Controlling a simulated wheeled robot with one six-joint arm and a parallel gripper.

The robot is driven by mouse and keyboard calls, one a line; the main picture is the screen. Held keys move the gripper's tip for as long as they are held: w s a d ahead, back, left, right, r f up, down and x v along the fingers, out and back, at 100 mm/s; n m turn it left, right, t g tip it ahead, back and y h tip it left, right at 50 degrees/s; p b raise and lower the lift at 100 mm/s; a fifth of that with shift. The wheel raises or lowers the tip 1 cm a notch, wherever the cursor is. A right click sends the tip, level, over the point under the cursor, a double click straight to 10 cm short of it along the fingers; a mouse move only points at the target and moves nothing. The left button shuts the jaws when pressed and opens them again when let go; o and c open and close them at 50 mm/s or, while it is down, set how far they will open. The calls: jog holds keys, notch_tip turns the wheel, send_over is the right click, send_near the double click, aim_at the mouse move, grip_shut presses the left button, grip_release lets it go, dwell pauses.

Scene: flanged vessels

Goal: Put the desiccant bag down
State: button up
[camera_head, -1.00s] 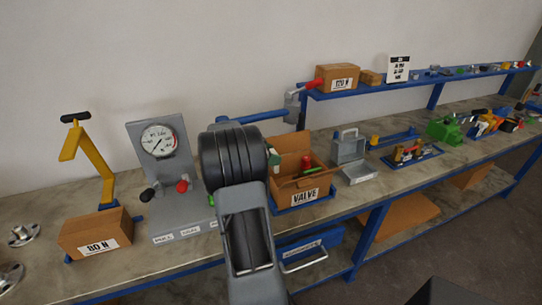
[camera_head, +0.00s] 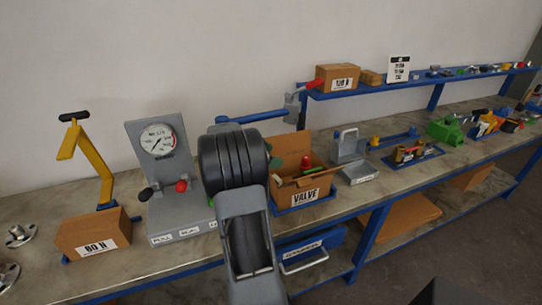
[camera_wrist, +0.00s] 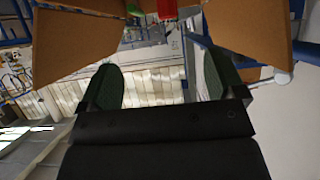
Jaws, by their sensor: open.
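My gripper (camera_wrist: 160,76) is open in the wrist view, with its two dark green finger pads wide apart and nothing clearly held between them. In the head view my arm hides most of the gripper, and only a bit of green shows at the left edge of the open VALVE carton (camera_head: 306,195). The carton's brown flaps (camera_wrist: 75,40) fill the upper part of the wrist view, with a red part (camera_wrist: 166,8) between them. I cannot make out the desiccant bag in either view.
The gauge stand (camera_head: 162,175) is left of my arm, with the 80 N carton (camera_head: 92,234) beyond it. A grey handled item (camera_head: 349,146) stands right of the VALVE carton. A blue raised shelf (camera_head: 400,84) runs behind.

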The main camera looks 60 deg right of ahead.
jog(key=shift+r, duration=0.15)
jog(key=p, duration=0.1)
jog(key=r+p, duration=0.1)
jog(key=p, duration=0.1)
jog(key=shift+w+a+r, duration=0.15)
jog(key=shift+r, duration=0.1)
jog(key=b+v, duration=0.3)
jog(key=v, duration=0.8)
jog(key=shift+w+a, duration=0.15)
jog(key=shift+a, duration=0.15)
jog(key=shift+f, duration=0.1)
